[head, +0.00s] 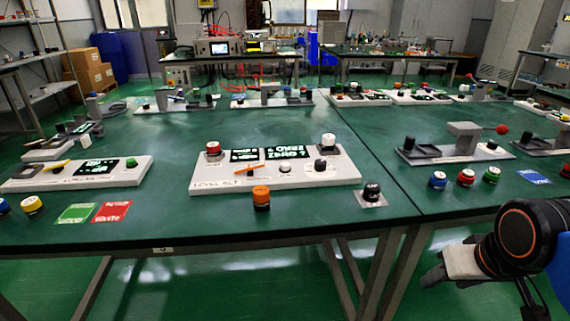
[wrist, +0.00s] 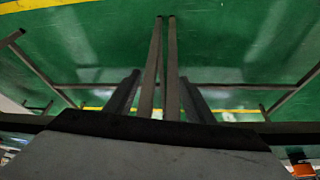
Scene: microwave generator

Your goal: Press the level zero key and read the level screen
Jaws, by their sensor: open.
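A white panel (head: 275,178) lettered like "LEVEL" stands on the green table. Its dark screens (head: 286,152) show white text, too small to read surely; the larger line looks like "ZERO". The panel carries a red-topped knob (head: 212,149), a white knob (head: 328,140), a dark knob (head: 320,165), a small white button (head: 286,167) and an orange lever (head: 250,169). I cannot tell which is the level zero key. My gripper (head: 436,276) is open and empty, low at the right, in front of the table edge and apart from the panel. The wrist view shows mostly green floor and bars.
An orange knob (head: 261,197) and a black knob on a plate (head: 372,193) stand before the panel. Another screen panel (head: 80,173) is at left, with green (head: 76,213) and red (head: 112,211) cards. Blue, red and green knobs (head: 466,177) stand at right.

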